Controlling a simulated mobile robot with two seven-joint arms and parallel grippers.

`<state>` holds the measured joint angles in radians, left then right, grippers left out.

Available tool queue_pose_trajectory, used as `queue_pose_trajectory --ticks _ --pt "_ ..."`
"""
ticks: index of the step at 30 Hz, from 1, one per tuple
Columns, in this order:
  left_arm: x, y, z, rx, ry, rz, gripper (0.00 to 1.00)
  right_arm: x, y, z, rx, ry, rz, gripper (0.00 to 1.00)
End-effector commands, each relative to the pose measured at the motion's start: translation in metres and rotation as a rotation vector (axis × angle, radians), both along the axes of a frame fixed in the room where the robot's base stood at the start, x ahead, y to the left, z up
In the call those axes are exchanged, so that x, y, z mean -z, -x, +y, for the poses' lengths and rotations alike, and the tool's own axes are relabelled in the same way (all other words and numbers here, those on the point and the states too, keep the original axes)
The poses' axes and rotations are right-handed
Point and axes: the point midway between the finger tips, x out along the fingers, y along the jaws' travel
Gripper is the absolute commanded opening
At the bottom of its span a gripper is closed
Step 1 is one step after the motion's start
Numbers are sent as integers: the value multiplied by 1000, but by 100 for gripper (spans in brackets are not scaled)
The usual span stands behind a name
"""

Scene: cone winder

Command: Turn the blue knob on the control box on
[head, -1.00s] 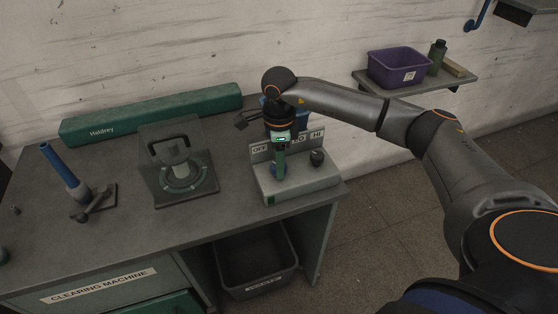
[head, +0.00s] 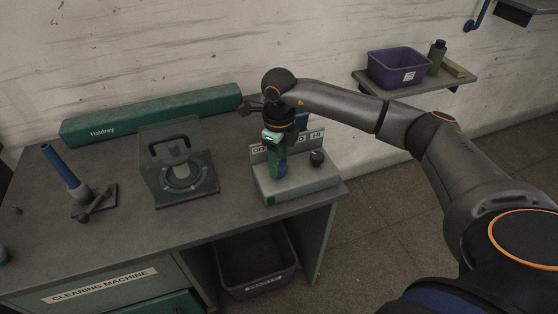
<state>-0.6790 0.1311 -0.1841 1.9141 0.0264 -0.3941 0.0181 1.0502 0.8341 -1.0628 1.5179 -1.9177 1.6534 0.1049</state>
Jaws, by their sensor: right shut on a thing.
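The control box (head: 300,186) is a grey box at the right end of the bench, with a label plate behind it reading OFF at left and HI at right. The blue knob (head: 282,169) is on its left part, mostly hidden by my right gripper (head: 280,165). My right gripper points down from above and is shut on the blue knob. A dark round knob (head: 317,157) stands to the right on the same box, apart from the gripper. My left gripper is not in view.
A clear-sided housing with a handle (head: 179,170) stands left of the box. A blue lever (head: 60,166) is further left, and a long green case (head: 150,115) lies behind. A purple bin (head: 397,68) sits on a wall shelf. A dark bin (head: 256,262) is below the bench.

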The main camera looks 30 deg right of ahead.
Motion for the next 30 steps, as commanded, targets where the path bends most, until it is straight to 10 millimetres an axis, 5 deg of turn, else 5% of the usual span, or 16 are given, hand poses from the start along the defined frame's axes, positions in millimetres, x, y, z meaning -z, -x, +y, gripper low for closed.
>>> queue_pose_trajectory --ticks 15,30 --pt "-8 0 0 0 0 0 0 -1 0 0 447 0 -1 0" --pt "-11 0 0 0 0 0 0 -1 -1 0 634 0 -2 0"
